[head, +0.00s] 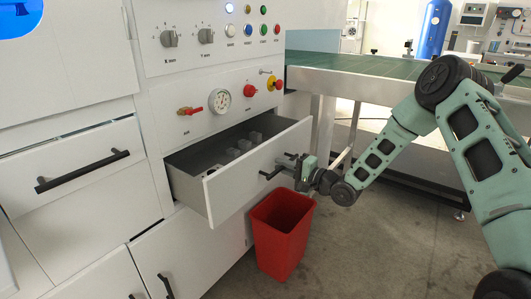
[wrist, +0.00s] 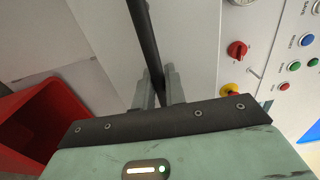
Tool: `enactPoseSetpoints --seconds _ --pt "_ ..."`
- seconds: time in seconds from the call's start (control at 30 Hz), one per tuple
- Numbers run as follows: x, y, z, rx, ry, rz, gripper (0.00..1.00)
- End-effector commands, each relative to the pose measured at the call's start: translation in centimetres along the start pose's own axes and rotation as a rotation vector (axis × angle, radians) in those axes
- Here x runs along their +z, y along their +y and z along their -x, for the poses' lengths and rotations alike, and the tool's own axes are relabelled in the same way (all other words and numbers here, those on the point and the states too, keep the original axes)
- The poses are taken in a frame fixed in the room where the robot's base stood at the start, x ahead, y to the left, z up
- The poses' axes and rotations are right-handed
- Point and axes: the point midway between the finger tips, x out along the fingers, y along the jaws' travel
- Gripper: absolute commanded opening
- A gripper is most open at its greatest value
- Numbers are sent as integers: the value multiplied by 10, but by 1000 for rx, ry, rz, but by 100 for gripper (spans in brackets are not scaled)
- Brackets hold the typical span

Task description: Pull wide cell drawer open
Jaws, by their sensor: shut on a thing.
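The drawer (head: 232,184) stands pulled out of the white machine in the head view.
A red bin (head: 280,238) stands on the floor just below the drawer front; it also shows in the wrist view (wrist: 30,115). A control panel (head: 215,100) with a gauge, valves and buttons is above. A second closed drawer (head: 80,165) is left. A green conveyor (head: 370,66) stands behind.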

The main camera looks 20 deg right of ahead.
Motion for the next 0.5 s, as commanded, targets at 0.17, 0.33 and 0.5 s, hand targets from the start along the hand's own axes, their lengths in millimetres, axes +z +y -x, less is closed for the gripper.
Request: enactPoseSetpoints --seconds 0.17,0.33,0.5 --pt "-1 -3 50 2 3 -5 0" --pt "-1 -2 88 2 3 -4 0" --pt "0 -1 114 1 1 -2 0"
